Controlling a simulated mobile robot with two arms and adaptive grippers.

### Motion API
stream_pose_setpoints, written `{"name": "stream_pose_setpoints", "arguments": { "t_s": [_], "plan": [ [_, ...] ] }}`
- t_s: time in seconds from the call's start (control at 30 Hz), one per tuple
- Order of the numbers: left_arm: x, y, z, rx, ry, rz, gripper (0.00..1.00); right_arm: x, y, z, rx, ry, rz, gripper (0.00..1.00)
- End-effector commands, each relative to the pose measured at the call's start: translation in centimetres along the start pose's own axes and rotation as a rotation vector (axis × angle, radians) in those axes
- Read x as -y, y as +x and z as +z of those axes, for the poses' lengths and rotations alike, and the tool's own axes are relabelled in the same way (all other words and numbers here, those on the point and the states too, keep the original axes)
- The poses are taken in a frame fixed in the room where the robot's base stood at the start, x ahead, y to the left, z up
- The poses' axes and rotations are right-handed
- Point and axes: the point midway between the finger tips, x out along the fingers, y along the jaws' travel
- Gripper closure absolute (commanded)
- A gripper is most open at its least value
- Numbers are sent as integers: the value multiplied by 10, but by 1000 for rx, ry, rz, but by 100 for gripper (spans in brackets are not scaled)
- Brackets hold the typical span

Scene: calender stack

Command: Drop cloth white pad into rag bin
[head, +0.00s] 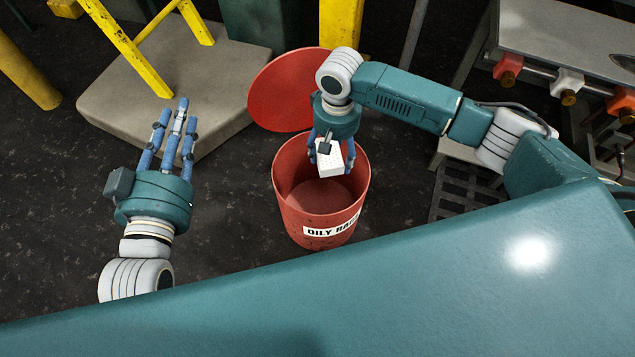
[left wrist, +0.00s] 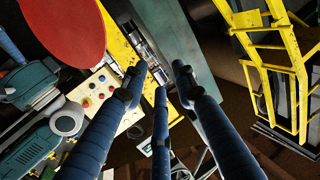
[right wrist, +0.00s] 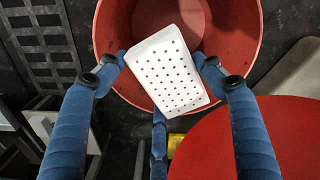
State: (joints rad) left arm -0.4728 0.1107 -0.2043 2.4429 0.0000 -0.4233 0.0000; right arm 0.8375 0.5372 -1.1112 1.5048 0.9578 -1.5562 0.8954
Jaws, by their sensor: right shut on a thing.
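The white pad (head: 330,160), a block with rows of dark dots, is held by my right gripper (head: 328,150) over the mouth of the red rag bin (head: 318,225). The bin's label partly reads "OILY RA". In the right wrist view the pad (right wrist: 168,70) sits between the blue fingers, with the open bin (right wrist: 118,40) below it. The inside of the bin looks empty where it shows. My left gripper (head: 172,130) is open and empty, left of the bin. In the left wrist view its fingers are spread with nothing between them.
The bin's round red lid (head: 285,92) stands raised behind the bin. A grey platform (head: 120,95) with yellow rails (head: 125,45) is at the back left. A bench with red and white valves (head: 508,65) is at the right. The dark floor left of the bin is clear.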

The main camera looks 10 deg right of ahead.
Motion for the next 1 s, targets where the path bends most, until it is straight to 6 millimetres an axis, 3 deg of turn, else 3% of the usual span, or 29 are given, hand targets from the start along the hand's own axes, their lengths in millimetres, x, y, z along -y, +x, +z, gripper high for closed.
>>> {"name": "stream_pose_setpoints", "arguments": {
  "t_s": [0.3,0.63,0.67,0.73,0.77,1.0],
  "plan": [
    [-3,1,-26,-116,-2,6,72,0,3,0,-1,0,0,57],
    [-3,1,-29,-128,-3,7,72,0,3,0,-1,0,0,57],
    [-3,1,-29,-128,-3,7,72,0,3,0,-1,0,0,29],
    [-3,1,-29,-128,-2,7,72,0,3,0,-1,0,0,15],
    [-3,1,-29,-128,-2,7,72,0,3,0,-1,0,0,11],
    [-3,1,-29,-127,-2,7,72,0,3,0,0,0,0,11]
  ]
}}
